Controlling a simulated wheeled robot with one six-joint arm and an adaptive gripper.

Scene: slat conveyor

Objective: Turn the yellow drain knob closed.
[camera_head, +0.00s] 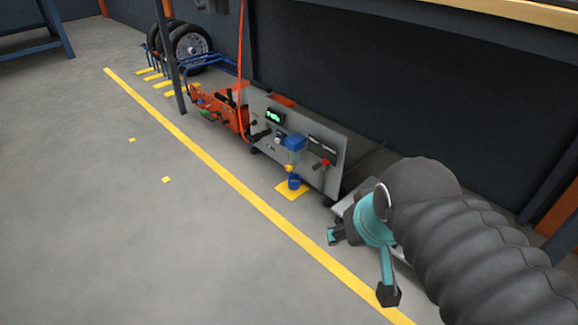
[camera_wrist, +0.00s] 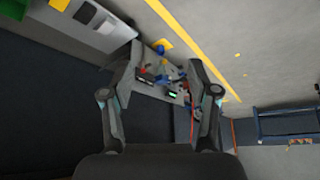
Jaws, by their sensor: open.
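The yellow drain knob (camera_head: 290,168) is small and sits under a blue-topped clear bowl (camera_head: 294,145) on the front of a grey upright panel (camera_head: 258,110) in the head view. A blue cup (camera_head: 294,182) stands below it on a yellow floor square (camera_head: 285,192). How the knob is turned is too small to tell. My gripper (camera_head: 362,266) is open and empty, to the right of the panel and well apart from the knob. In the wrist view, the panel shows small between the spread fingers of my gripper (camera_wrist: 165,68); the knob cannot be made out there.
A red-handled lever (camera_head: 323,164) sticks out from the panel right of the bowl. An orange unit (camera_head: 222,110) and a red hose (camera_head: 241,70) are to the left, with wheels (camera_head: 190,46) behind. Open grey floor lies left of the yellow line (camera_head: 215,178).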

